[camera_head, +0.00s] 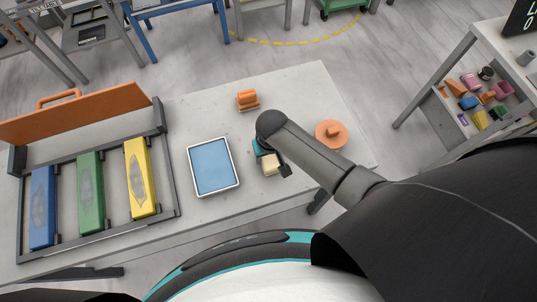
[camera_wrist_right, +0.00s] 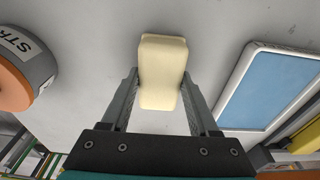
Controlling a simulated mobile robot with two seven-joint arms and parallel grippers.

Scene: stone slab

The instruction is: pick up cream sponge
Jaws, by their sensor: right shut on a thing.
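The cream sponge (camera_head: 271,165) is a small pale block above the stone slab (camera_head: 290,90), partly hidden by my right gripper (camera_head: 270,160) in the head view. In the right wrist view the sponge (camera_wrist_right: 162,65) is upright in the picture between the two fingers of the right gripper (camera_wrist_right: 161,85). The fingers are shut on its sides. I cannot tell whether the sponge touches the slab. My left gripper is not in view.
A blue pad in a white frame (camera_head: 212,166) lies left of the sponge. An orange handled block (camera_head: 247,99) stands behind, and a round orange thing (camera_head: 331,134) to the right. A rack with blue, green and yellow blocks (camera_head: 140,178) fills the left side.

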